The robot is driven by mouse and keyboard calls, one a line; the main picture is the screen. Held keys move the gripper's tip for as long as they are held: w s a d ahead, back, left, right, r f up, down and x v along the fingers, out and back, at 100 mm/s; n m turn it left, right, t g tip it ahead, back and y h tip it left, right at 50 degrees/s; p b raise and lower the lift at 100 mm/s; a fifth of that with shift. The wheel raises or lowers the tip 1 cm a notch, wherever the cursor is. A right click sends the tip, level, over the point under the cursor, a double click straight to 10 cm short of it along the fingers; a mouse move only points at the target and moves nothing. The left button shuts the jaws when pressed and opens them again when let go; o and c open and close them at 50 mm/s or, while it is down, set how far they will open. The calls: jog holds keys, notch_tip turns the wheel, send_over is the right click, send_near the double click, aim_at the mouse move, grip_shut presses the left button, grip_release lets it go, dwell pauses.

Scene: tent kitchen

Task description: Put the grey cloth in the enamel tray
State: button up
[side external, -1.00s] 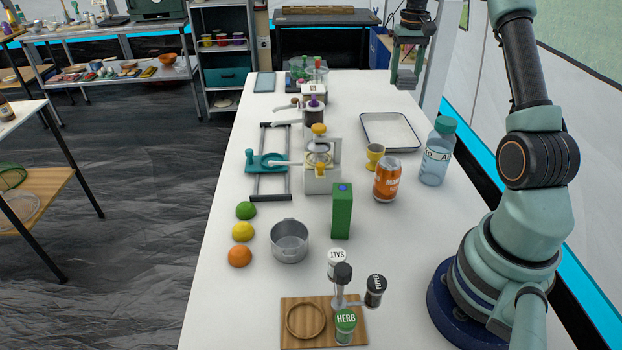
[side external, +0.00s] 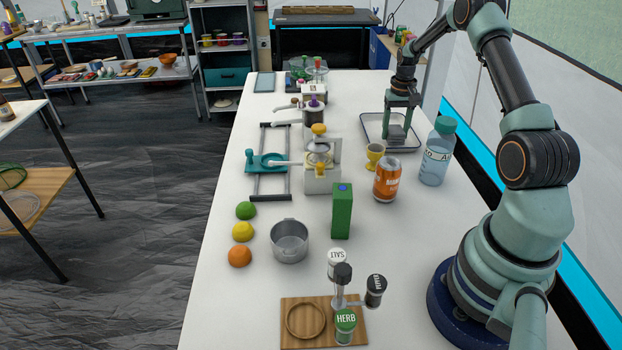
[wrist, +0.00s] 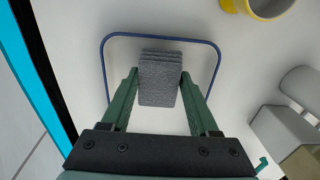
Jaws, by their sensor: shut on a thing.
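The grey cloth (wrist: 159,82) is a folded, layered block between the two fingers of my gripper (wrist: 158,85) in the wrist view. My gripper (side external: 398,128) is shut on it. In the side view the cloth (side external: 396,133) shows low between the fingers, over the enamel tray. The enamel tray (side external: 371,122) is white with a dark blue rim and lies at the far right of the table. Its rim (wrist: 105,50) surrounds the cloth in the wrist view. I cannot tell whether the cloth touches the tray floor.
Free table lies behind the tray.

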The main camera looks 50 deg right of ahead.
jog(key=shift+f, duration=0.7)
jog(key=shift+f, duration=0.1)
jog(key=o, duration=1.3)
jog(key=shift+o, duration=0.2)
